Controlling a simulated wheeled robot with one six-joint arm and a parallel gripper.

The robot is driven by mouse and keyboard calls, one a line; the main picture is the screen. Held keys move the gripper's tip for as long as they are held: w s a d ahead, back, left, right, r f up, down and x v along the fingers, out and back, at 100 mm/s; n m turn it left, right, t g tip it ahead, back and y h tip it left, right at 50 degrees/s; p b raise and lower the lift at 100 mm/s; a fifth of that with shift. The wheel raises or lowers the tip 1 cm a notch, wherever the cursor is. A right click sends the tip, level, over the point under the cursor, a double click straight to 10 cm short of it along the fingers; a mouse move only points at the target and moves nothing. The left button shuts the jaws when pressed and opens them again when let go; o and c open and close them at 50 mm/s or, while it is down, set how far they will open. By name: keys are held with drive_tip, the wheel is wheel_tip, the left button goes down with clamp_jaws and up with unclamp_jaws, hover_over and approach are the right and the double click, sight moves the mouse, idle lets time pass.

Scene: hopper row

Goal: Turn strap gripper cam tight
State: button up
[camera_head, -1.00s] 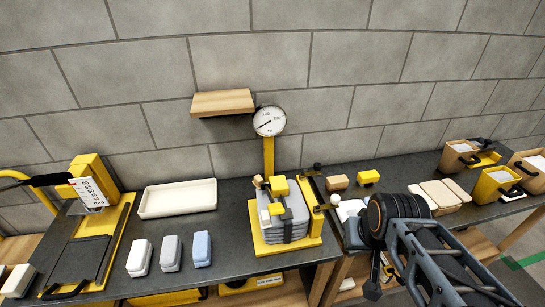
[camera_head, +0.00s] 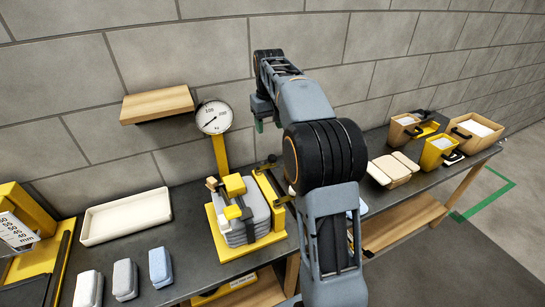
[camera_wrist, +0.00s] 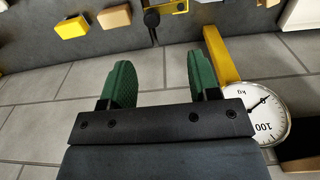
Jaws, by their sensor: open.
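A stack of grey slabs (camera_head: 243,226) sits on a yellow stand (camera_head: 275,240) on the bench, bound by a dark strap. Yellow blocks (camera_head: 235,185) are on the stack's top and front; I cannot tell which part is the strap gripper cam. My gripper (camera_wrist: 162,85) has two green fingers spread apart with nothing between them. In the head view it is raised near the wall, above and slightly right of the stack, clear of it. In the wrist view the bench is at the top and the stack cannot be made out.
A dial scale (camera_head: 214,117) on a yellow post stands behind the stack, also in the wrist view (camera_wrist: 262,115). A wooden shelf (camera_head: 157,104) is on the wall. A white tray (camera_head: 126,216) and several small blocks lie left. Bins (camera_head: 476,130) stand right.

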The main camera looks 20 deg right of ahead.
sight(272, 156)
drive_tip(key=f, duration=0.5)
drive_tip(key=w+d+f, duration=0.1)
drive_tip(key=f, duration=0.3)
drive_tip(key=w+f, duration=0.1)
drive_tip(key=f, duration=0.4)
drive_tip(key=shift+d+f+b, duration=0.35)
drive_tip(key=shift+d+b, duration=0.05)
